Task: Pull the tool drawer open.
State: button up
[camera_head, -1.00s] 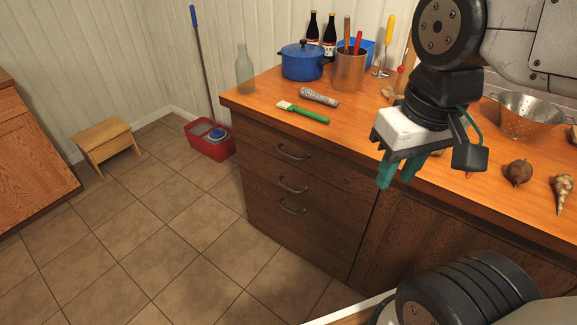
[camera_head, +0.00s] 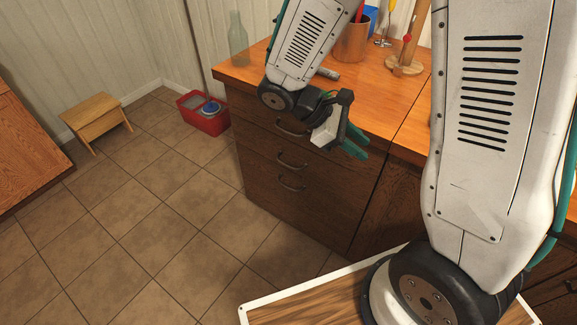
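A dark wooden cabinet front (camera_head: 250,155) holds a stack of three drawers, all shut flush. Each has a curved metal handle: top (camera_head: 291,128), middle (camera_head: 292,162) and bottom (camera_head: 291,185). Nothing marks which one is the tool drawer. My gripper (camera_head: 365,149) is in front of the upper right part of the drawer stack, to the right of the handles and apart from them. Its teal fingers point right and slightly down, show a gap and hold nothing. My arm covers part of the top drawer's upper edge.
The orange wooden counter (camera_head: 390,101) sits above the drawers, with a copper utensil pot (camera_head: 352,42) and a glass bottle (camera_head: 238,40). A red bucket (camera_head: 204,113) and wooden stool (camera_head: 96,117) stand at left. The tiled floor before the drawers is clear.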

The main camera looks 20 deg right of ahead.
jog(key=w+f+n+t+h, duration=0.4)
jog(key=w+f+n+h, duration=0.35)
jog(key=f+n, duration=0.3)
jog(key=n+t+y, duration=0.7)
jog(key=n+t, duration=1)
jog(key=n, duration=1)
send_near(289, 166)
jog(key=x, duration=1)
jog(key=shift+w+f, duration=0.2)
jog(key=shift+w, duration=0.1)
grip_shut()
